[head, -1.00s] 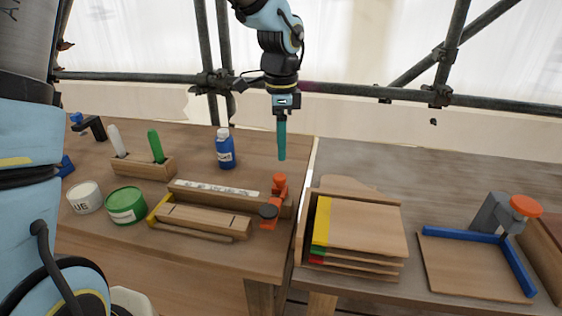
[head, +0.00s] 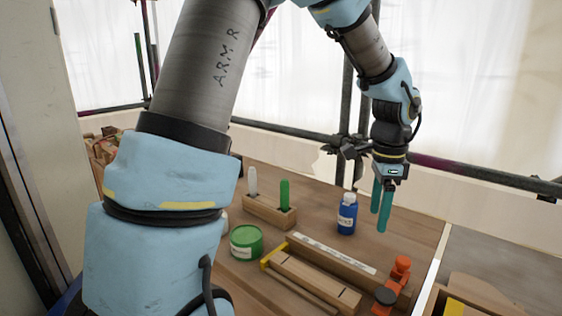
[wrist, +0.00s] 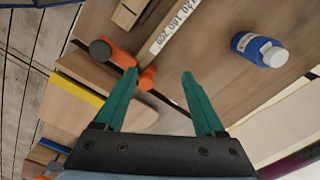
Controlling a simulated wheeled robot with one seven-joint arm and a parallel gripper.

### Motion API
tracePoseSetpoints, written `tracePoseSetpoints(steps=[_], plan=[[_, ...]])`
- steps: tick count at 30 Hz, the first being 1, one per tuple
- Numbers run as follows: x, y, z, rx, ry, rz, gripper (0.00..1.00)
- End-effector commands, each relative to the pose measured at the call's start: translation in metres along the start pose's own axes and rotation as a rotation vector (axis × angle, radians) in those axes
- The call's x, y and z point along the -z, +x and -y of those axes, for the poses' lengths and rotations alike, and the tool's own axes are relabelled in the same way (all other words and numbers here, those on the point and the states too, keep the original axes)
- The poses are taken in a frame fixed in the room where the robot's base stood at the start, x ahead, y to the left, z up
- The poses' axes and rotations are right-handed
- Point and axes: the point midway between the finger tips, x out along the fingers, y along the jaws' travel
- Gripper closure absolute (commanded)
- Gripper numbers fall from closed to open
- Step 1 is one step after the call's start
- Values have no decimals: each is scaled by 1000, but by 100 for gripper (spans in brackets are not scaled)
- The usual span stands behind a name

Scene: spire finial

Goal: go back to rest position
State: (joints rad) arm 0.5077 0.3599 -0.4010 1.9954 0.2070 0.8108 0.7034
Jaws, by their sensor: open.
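My gripper (head: 381,207) hangs over the right part of the wooden bench, fingers pointing down. Its two teal fingers are apart with nothing between them. In the wrist view my gripper (wrist: 160,78) also shows open and empty above the bench. In the head view a blue bottle (head: 347,214) with a white cap stands just left of the fingers. An orange-headed clamp (head: 399,274) is below and to the right of them. My arm covers the left part of the head view.
A green tin (head: 246,243) and a wooden holder (head: 268,212) with a white and a green handle stand left of the bottle. A long labelled wooden block (head: 330,258) lies in front. Scaffold pipes (head: 480,176) run behind the bench.

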Motion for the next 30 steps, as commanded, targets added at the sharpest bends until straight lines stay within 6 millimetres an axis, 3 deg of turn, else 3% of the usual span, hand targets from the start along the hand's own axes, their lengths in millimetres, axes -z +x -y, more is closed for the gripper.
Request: tracePoseSetpoints(steps=[1, 6, 9, 12, 15, 18, 30], plan=[[-38, 2, 7, 9, -148, 4, 29], [-160, 12, 5, 43, -740, -16, 29], [-220, 17, -12, 64, -1071, -38, 29], [-264, 21, -32, 81, -1343, -64, 29], [-289, 24, -48, 92, -1526, -84, 29], [-300, 26, -56, 97, -1617, -95, 29], [-301, 26, -57, 97, -1632, -96, 29]])
